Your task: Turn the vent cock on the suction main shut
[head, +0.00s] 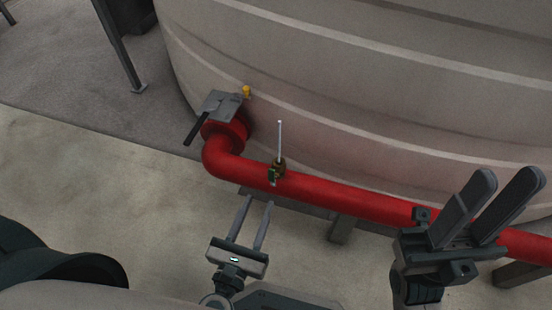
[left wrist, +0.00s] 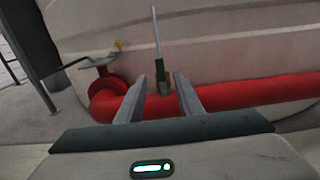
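The vent cock (head: 277,171) is a small brass and green fitting on top of the red suction main (head: 330,193), with a thin pale rod (head: 280,141) standing up from it. My right gripper (head: 512,187) is open and empty, raised at the right, in front of the pipe.
A large ribbed beige tank (head: 380,90) stands behind the pipe. A grey plate with a black handle (head: 196,128) sits at the pipe's elbow, beside a yellow fitting (head: 247,91). A grey support (head: 341,230) stands under the pipe. The concrete floor (head: 100,180) at left is clear.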

